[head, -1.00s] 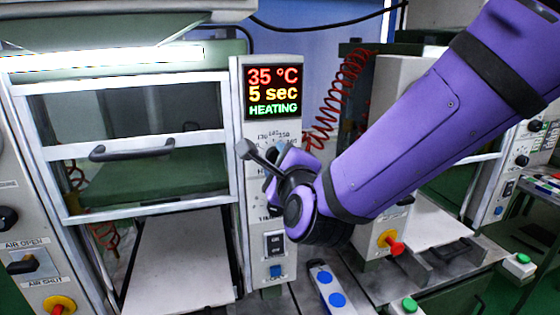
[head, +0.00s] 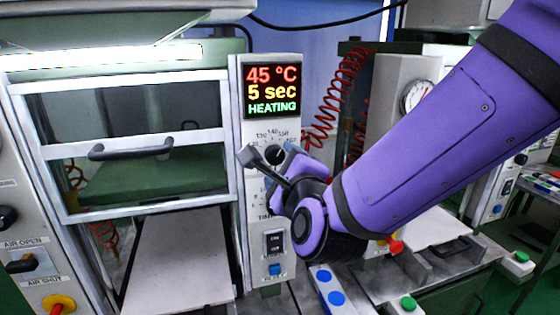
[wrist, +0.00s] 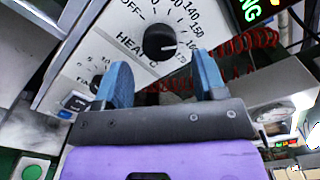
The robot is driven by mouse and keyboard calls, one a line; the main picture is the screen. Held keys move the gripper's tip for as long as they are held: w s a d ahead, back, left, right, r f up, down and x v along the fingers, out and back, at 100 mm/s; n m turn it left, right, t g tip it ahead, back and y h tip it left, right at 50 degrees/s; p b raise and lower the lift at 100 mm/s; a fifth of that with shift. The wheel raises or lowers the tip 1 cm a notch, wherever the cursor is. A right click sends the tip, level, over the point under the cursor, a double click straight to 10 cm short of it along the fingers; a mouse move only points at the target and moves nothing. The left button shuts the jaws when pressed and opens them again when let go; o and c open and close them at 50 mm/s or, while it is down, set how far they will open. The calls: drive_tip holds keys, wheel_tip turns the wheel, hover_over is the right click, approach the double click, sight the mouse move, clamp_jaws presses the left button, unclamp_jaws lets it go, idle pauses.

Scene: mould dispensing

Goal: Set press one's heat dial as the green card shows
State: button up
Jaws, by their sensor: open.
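The heat dial (head: 274,155) is a black round knob on the white panel under press one's display. It shows larger in the wrist view (wrist: 160,42), with a ring of numbers around it and "HEAT" printed beside it. The display (head: 271,87) reads 45 °C, 5 sec, HEATING. My gripper (wrist: 163,76) is open and empty, its blue fingers spread. The dial lies just beyond the fingertips, visible in the gap. In the head view my gripper (head: 265,163) partly covers the numbers. The exact dial mark is too small to read. I see no green card.
Below the dial are a time scale, an on/off switch (head: 274,243) and a blue button (head: 275,269). A red coiled hose (head: 335,100) hangs to the right. Press one's glass guard (head: 130,150) with its handle stands to the left.

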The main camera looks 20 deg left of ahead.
drive_tip(key=v, duration=0.7)
drive_tip(key=shift+s, duration=0.35)
drive_tip(key=shift+d, duration=0.2)
